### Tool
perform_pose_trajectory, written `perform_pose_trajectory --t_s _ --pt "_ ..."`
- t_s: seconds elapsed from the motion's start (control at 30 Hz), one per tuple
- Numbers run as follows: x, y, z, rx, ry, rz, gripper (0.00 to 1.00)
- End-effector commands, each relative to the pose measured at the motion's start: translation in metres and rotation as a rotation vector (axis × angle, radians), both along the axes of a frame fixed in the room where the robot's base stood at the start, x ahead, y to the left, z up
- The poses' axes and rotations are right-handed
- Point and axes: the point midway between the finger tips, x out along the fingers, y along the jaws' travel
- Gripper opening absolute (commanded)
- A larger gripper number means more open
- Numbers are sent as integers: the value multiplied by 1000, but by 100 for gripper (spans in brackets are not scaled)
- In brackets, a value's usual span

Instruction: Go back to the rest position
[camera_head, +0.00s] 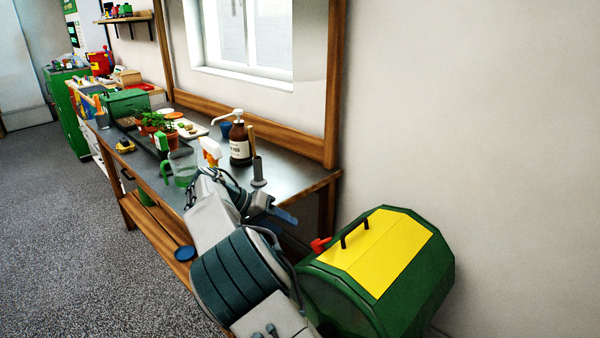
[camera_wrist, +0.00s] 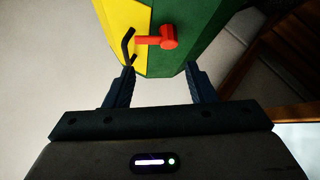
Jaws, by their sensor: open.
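My gripper (camera_wrist: 160,85) is open, with its two dark fingers apart and nothing between them in the wrist view. In the head view my arm reaches in from the bottom, and my gripper (camera_head: 284,215) is near the right end of the workbench. Beyond the fingers in the wrist view is a green and yellow bin (camera_wrist: 205,25) with a red knob (camera_wrist: 160,38) and a black handle (camera_wrist: 128,45). In the head view the same bin (camera_head: 425,285) stands to the right of my arm, its yellow lid closed. I cannot tell whether my gripper touches anything.
The workbench (camera_head: 300,178) holds a brown pump bottle (camera_head: 240,143), a spray bottle (camera_head: 209,152), a green-tinted pitcher (camera_head: 181,168) and potted plants (camera_head: 153,121). A blue dish (camera_head: 185,253) is on the lower shelf. The grey floor (camera_head: 75,220) at left is clear.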

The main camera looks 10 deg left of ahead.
Motion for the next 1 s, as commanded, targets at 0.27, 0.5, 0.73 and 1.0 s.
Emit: perform_pose_trajectory --t_s 0.27,0.5,0.73,1.0 --pt "-16 -115 44 251 181 -48 50" --pt "-62 -186 74 471 261 -19 50" --pt "-123 -231 99 645 269 48 50" --pt "-205 -261 117 773 214 148 50"
